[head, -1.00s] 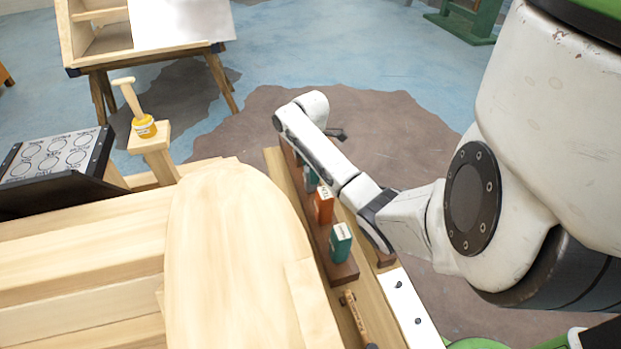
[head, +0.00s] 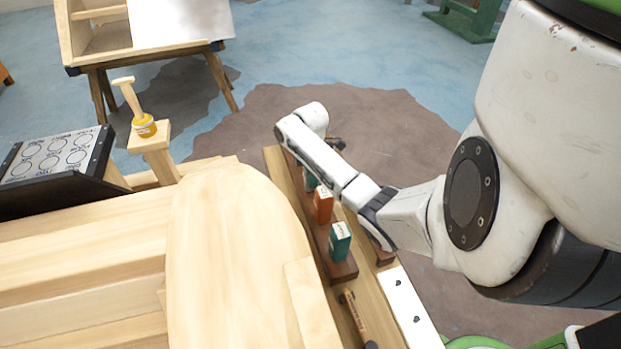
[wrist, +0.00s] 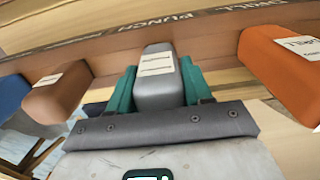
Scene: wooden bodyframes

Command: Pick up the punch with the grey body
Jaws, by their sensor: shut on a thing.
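The punch with the grey body (wrist: 158,92) shows in the middle of the wrist view, upper end in the rack, with a pale label on its face. My gripper (wrist: 157,86) is shut on it, one green finger on each side. The wooden rack (wrist: 110,54) behind it carries the words PUNCH and DRILL. In the head view my own arm hides the grey punch, and I cannot make out the fingertips there.
An orange block (wrist: 282,62) stands to the right and a brown block (wrist: 58,92) and a blue one (wrist: 13,95) to the left in the wrist view. In the head view, a teal block (head: 340,242) and an orange block (head: 323,205) stand on the rack beside the wooden bench (head: 235,250).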

